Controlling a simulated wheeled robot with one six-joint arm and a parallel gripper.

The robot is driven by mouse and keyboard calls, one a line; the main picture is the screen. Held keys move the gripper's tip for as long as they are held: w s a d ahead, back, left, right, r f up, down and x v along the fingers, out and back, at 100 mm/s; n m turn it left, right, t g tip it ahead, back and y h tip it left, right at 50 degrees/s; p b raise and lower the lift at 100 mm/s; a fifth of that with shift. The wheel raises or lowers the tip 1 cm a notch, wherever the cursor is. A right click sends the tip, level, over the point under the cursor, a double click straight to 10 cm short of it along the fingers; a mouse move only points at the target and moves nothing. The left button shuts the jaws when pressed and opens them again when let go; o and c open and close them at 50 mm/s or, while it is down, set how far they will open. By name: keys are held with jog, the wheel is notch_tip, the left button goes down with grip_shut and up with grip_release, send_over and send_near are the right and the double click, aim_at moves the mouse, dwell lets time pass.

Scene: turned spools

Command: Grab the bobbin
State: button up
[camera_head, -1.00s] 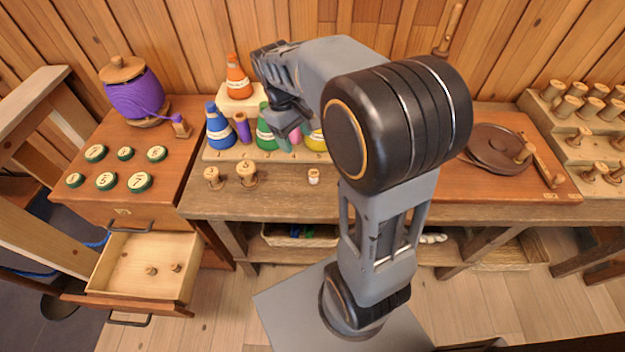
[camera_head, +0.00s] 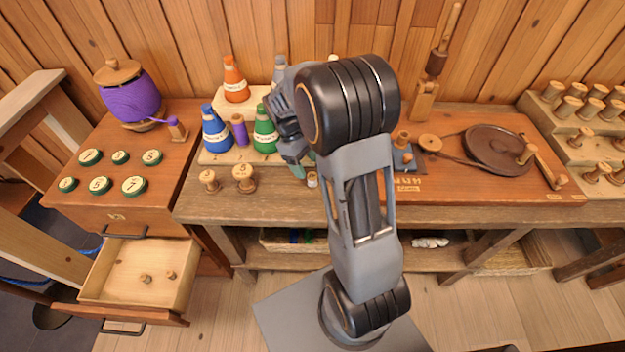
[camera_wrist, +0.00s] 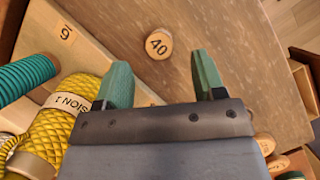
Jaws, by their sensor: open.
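A small wooden bobbin with a pale round top marked 40 (camera_wrist: 158,43) stands on the brown bench in the wrist view, just beyond and between my fingertips. In the head view it (camera_head: 312,180) is partly hidden beside my arm. My gripper (camera_wrist: 160,72) is open, its two green fingers apart with nothing between them. In the head view my gripper (camera_head: 298,166) is low over the bench, mostly hidden by its own wrist, just left of the bobbin. Two other wooden bobbins (camera_head: 209,181) and (camera_head: 244,178) stand farther left on the bench.
A stepped rack holds blue (camera_head: 214,130), green (camera_head: 264,132) and orange (camera_head: 236,82) thread cones behind. A pulley board (camera_head: 455,170) is right; an open drawer (camera_head: 140,272) is lower left.

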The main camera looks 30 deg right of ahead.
aim_at(312, 175)
jog(key=shift+x, duration=2.6)
jog(key=shift+w, duration=0.1)
jog(key=shift+c, duration=0.3)
jog(key=c, duration=0.9)
jog(key=shift+r, duration=0.15)
jog(key=shift+c, duration=0.2)
